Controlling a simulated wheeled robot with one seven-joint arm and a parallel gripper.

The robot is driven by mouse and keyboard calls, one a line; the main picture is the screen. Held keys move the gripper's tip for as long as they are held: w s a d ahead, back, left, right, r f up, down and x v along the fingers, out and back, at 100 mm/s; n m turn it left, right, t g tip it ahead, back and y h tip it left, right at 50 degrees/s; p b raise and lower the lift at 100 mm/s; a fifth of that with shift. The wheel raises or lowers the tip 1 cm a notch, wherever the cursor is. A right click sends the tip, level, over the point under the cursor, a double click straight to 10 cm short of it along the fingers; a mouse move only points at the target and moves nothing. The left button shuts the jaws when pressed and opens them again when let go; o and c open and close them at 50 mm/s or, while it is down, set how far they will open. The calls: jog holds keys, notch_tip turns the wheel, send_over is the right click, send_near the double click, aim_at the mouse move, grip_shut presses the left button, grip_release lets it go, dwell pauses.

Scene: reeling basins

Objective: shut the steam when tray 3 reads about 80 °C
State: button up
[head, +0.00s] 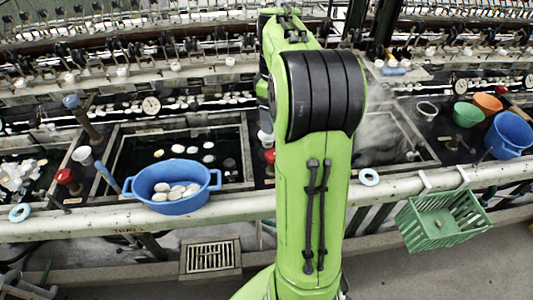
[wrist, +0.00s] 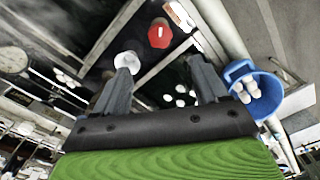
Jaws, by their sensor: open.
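My gripper (wrist: 160,66) is open and empty in the wrist view; my green arm hides it in the head view. A red valve knob (wrist: 159,33) lies just beyond and between the fingertips, apart from them. In the head view a red knob (head: 270,155) shows partly beside my arm, and another red knob (head: 65,176) stands at the left. Pale steam (head: 382,132) hangs over the basin right of my arm. A round dial (head: 151,105) sits behind the middle-left basin, and another dial (head: 461,86) at the right; their readings are too small to tell.
A blue tub (head: 172,190) of pale cocoons sits on the front rail (head: 235,208); it is at the right of the wrist view (wrist: 238,72). A white cup (wrist: 127,60) is close to the left finger. A green basket (head: 440,222) hangs at the right front.

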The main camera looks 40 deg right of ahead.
notch_tip(320, 180, down, 13)
jog(key=b, duration=0.4)
jog(key=shift+f+b, duration=0.2)
jog(key=shift+b, duration=0.15)
jog(key=c, duration=1.1)
jog(key=shift+o, duration=0.2)
jog(key=shift+r, duration=0.1)
jog(key=shift+m+p, duration=0.3)
jog(key=shift+m, duration=0.1)
jog(key=m+p, duration=0.1)
jog(key=m, duration=0.2)
jog(key=shift+m+p, duration=0.3)
jog(key=shift+p, duration=0.1)
jog(key=shift+m+p, duration=0.75)
jog(key=shift+m, duration=1.25)
